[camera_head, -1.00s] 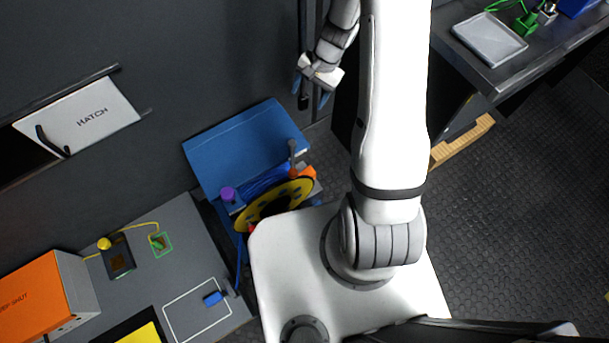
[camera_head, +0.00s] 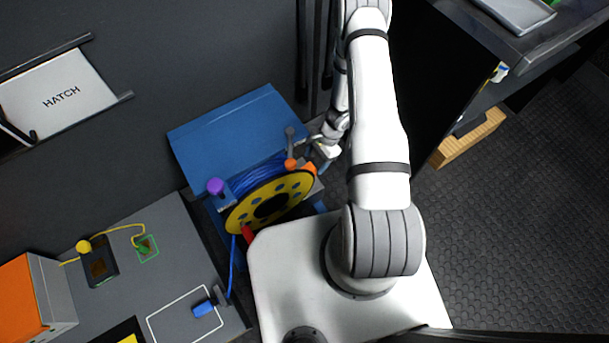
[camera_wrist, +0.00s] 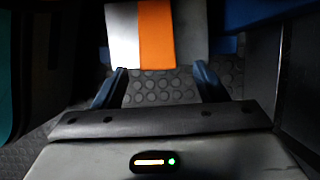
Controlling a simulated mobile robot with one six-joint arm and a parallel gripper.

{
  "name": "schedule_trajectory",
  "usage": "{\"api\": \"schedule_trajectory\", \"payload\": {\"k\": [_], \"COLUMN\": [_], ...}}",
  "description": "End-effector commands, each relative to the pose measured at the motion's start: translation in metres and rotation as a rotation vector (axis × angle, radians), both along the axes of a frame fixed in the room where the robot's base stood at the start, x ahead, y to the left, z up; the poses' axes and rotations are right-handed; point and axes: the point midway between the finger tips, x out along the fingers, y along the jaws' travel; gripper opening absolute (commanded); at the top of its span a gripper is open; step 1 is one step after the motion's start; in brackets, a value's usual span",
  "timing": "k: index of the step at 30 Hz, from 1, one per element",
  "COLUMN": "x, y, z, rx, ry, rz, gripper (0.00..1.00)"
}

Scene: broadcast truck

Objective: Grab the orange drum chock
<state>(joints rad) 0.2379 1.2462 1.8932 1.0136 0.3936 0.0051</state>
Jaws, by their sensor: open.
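The orange drum chock (camera_head: 309,168) shows as a small orange patch at the right rim of the yellow-flanged cable drum (camera_head: 238,217), partly hidden. In the wrist view an orange block face (camera_wrist: 157,35), with a pale face at its left, lies just beyond the fingertips near the top edge; I take it for the chock. My gripper (camera_wrist: 162,75) is open, with its two dark blue fingers apart and only floor showing between them. In the head view my gripper (camera_head: 322,148) is close to the right of the drum and chock.
The drum holds blue cable on a blue stand with a blue panel (camera_head: 235,135) behind it. A grey bench (camera_head: 185,260) is at left, a dark desk at right. Red piece (camera_head: 247,234) at the drum's lower left.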

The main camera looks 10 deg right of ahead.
Motion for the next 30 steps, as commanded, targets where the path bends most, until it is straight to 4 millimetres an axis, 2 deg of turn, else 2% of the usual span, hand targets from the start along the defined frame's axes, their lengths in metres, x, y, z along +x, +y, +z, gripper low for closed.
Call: {"api": "schedule_trajectory", "payload": {"k": [3, 7, 10, 17, 30], "x": [-0.004, -0.007, -0.007, -0.007, -0.007], "y": [0.006, 0.012, 0.014, 0.015, 0.014], "z": [-0.022, -0.038, -0.044, -0.044, -0.044], "rx": [0.000, -0.001, -0.002, -0.001, -0.001], "ry": [0.002, 0.002, 0.001, 0.001, 0.001], "rz": [0.000, 0.001, 0.001, 0.000, -0.001], "gripper": [0.65, 0.65, 0.65, 0.65, 0.31]}}
